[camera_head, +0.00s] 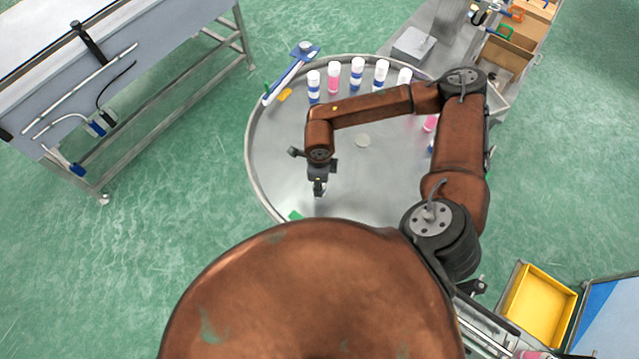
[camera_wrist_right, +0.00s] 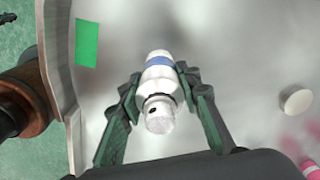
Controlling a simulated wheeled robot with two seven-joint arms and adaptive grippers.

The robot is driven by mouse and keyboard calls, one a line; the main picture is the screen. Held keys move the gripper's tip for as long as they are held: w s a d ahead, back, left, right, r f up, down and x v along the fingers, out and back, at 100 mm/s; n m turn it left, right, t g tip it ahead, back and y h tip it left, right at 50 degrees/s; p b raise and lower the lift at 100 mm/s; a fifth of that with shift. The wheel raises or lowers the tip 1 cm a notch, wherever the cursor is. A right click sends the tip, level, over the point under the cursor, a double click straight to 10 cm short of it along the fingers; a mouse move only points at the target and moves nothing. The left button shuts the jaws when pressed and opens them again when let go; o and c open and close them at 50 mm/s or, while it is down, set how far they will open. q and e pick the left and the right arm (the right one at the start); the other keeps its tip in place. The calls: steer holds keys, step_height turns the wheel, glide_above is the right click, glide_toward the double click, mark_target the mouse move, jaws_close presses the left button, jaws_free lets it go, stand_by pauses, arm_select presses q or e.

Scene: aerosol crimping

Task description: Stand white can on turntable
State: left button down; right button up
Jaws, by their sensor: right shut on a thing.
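The round grey metal turntable (camera_head: 280,165) fills the middle of the head view. My right gripper (camera_head: 319,190) is over its near left part, pointing down. In the right wrist view the white can (camera_wrist_right: 159,78), with a blue band, sits between the green-padded fingers of my right gripper (camera_wrist_right: 160,100), which is shut on it. I cannot tell whether the can's base touches the turntable. In the head view the can is mostly hidden by the gripper. My left gripper is not in view.
Several white cans with blue or pink bands, such as a pink-banded one (camera_head: 334,77), stand along the turntable's far rim. A green patch (camera_wrist_right: 87,43) is near the rim. A yellow bin (camera_head: 540,302) stands at lower right.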

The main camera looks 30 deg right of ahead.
steer(key=o, duration=1.2)
steer(key=shift+f, duration=0.1)
steer(key=shift+c, duration=0.2)
steer(key=shift+r+p, duration=0.25)
steer(key=shift+p, duration=0.05)
step_height(320, 180, up, 10)
steer(key=shift+r+b, duration=0.2)
steer(key=shift+b, duration=1)
steer(key=shift+r, duration=0.75)
